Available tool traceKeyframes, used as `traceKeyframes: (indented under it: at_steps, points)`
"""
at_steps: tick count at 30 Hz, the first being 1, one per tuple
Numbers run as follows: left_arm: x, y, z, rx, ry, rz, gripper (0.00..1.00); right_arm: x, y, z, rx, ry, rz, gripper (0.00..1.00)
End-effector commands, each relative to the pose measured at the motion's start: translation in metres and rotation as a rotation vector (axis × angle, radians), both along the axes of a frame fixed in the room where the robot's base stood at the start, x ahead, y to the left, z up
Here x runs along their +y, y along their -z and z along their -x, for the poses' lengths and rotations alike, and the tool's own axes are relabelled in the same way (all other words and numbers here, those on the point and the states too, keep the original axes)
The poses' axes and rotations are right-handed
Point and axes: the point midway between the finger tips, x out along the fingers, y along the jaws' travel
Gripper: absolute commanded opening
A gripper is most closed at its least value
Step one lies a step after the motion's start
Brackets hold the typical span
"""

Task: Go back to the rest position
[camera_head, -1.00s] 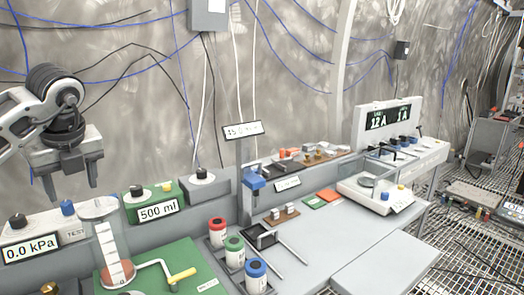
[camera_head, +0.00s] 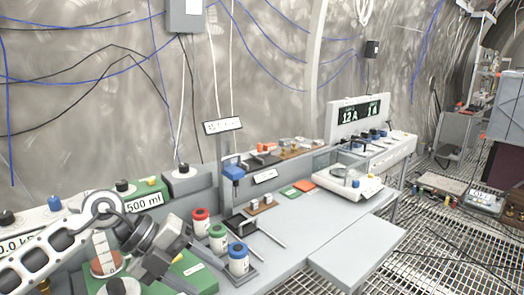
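My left gripper (camera_head: 203,272) is in the lower left of the head view, on my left arm that comes in from the left edge. It points down and to the right, in front of the green board (camera_head: 203,278). Its two fingers look apart, with nothing seen between them. The arm hides part of the clear cylinder (camera_head: 103,247) and of the 0.0 kPa box (camera_head: 12,246). My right gripper is not in view.
Red (camera_head: 201,223), green (camera_head: 218,239) and blue-lidded (camera_head: 238,259) jars stand right of the gripper. A blue device on a post (camera_head: 233,171) stands behind them. The front right bench top (camera_head: 355,252) is clear. A scale (camera_head: 347,183) and display panel (camera_head: 357,117) are farther right.

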Motion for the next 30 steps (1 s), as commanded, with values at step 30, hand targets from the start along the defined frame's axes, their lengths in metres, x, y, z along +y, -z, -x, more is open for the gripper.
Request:
traceKeyframes:
  at_steps: [30]
  points:
    - [0.036, 0.260, 0.172, 0.887, -2.016, 0.873, 0.55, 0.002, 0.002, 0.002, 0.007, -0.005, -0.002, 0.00]
